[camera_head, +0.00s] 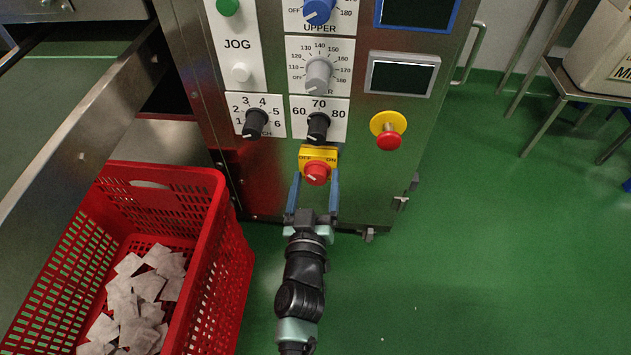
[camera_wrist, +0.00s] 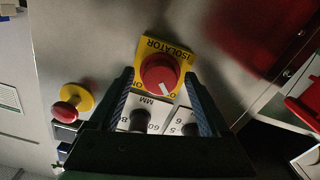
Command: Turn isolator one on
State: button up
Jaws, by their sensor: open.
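The isolator is a red round knob (camera_head: 316,174) on a yellow plate (camera_head: 319,153) low on the steel panel, with OFF at upper left and ON at upper right. The red knob (camera_wrist: 158,70) also shows in the wrist view, where the plate (camera_wrist: 149,45) reads ISOLATOR. Its white mark appears to point toward the OFF side. My gripper (camera_head: 315,182) is open, its blue fingers on either side of the knob. The fingers also straddle the knob in the wrist view (camera_wrist: 158,78). Whether they touch it, I cannot tell.
A black dial (camera_head: 317,127) sits just above the isolator, another dial (camera_head: 255,122) to its left. A red emergency button (camera_head: 389,140) is at the right. A red crate (camera_head: 216,245) of teabags stands at the left.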

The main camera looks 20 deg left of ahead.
grip_shut()
dwell(0.4)
jog(key=shift+m, duration=0.3)
jog(key=m, duration=0.8)
jog(key=shift+m, duration=0.4)
jog(key=m, duration=0.4)
jog(key=shift+m, duration=0.3)
jog(key=shift+m+b, duration=0.35)
jog(key=shift+m, duration=1.55)
